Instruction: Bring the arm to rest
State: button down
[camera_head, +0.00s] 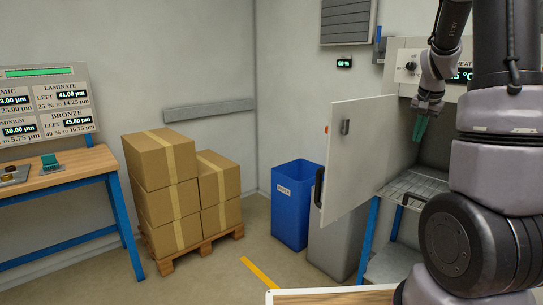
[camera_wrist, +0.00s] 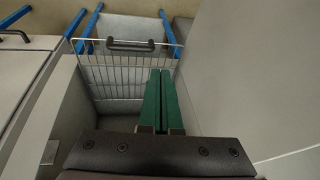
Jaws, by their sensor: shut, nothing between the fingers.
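My gripper (camera_head: 421,128) hangs in the open doorway of the grey heating cabinet (camera_head: 398,58), above its wire rack (camera_head: 418,186). Its green fingers point down. In the wrist view my gripper (camera_wrist: 162,80) has its two green fingers side by side, shut with nothing between them. The wire rack (camera_wrist: 104,77) with its dark handle lies beyond the fingertips. My arm covers the right part of the cabinet in the head view.
The cabinet door (camera_head: 358,155) stands open left of my gripper. A blue bin (camera_head: 291,215) is on the floor beyond it. Stacked cardboard boxes (camera_head: 165,180) sit on a pallet. A workbench (camera_head: 75,168) with a display board (camera_head: 45,105) is at the left.

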jog(key=s+a+r+n+t+y, duration=0.1)
jog(key=s+a+r, duration=0.5)
jog(key=a, duration=0.2)
jog(key=s+a+r+n+t+y, duration=0.1)
jog(key=s+a+r+n+y, duration=0.1)
jog(key=s+a+r, duration=0.5)
jog(key=s+a+n+t, duration=0.1)
jog(key=s+a+n, duration=0.1)
jog(key=s+a, duration=0.6)
jog(key=s, duration=0.2)
jog(key=shift+s+r, duration=0.15)
jog(key=shift+s, duration=0.15)
